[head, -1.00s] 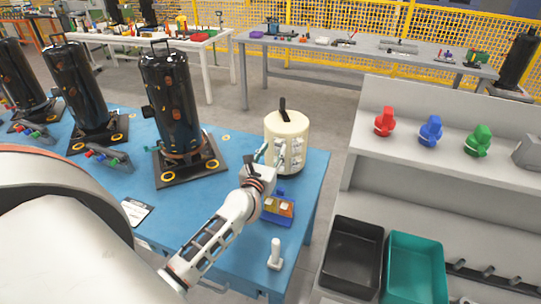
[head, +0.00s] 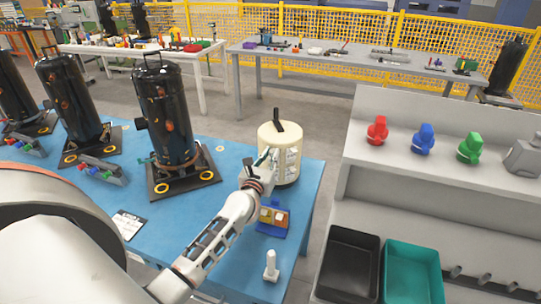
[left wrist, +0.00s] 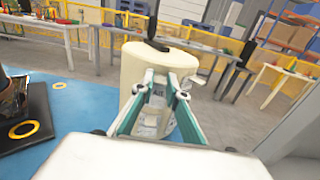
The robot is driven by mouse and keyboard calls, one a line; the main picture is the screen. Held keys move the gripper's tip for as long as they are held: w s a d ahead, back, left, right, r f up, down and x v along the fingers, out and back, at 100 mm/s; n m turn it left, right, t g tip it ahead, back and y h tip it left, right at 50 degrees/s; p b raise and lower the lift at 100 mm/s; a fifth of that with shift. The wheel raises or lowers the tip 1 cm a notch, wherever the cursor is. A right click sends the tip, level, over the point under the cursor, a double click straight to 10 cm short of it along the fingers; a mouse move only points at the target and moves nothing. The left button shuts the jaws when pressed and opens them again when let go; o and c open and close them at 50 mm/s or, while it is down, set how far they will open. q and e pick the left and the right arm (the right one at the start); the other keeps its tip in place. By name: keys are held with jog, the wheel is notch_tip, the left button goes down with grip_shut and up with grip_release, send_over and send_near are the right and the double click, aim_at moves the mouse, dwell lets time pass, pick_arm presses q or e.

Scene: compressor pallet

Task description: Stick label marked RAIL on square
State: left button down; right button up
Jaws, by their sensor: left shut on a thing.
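A cream drum (head: 271,136) with a black handle stands at the right end of the blue table. Pale labels (head: 292,163) show on its side. My left gripper (head: 265,157) is at the drum's left front side. In the left wrist view its teal fingers (left wrist: 158,90) point at the drum (left wrist: 140,68) and overlap it. The fingers are shut on a small pale label, whose marking I cannot read surely. I cannot tell whether it touches the drum. A blue holder (head: 272,230) with orange and pale squares lies just below the gripper. My right gripper is out of view.
Black tanks (head: 165,110) on dark bases stand along the blue table (head: 185,220). A white post (head: 271,266) stands near its front edge. At right, a grey shelf unit holds red, blue and green knobs (head: 422,139) above black and teal bins (head: 411,272).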

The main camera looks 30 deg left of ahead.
pick_arm(q)
jog(key=shift+s, duration=0.15)
dwell(0.5)
jog(key=shift+p+v, duration=0.55)
jog(key=shift+v, duration=2.35)
jog(key=shift+d, duration=0.1)
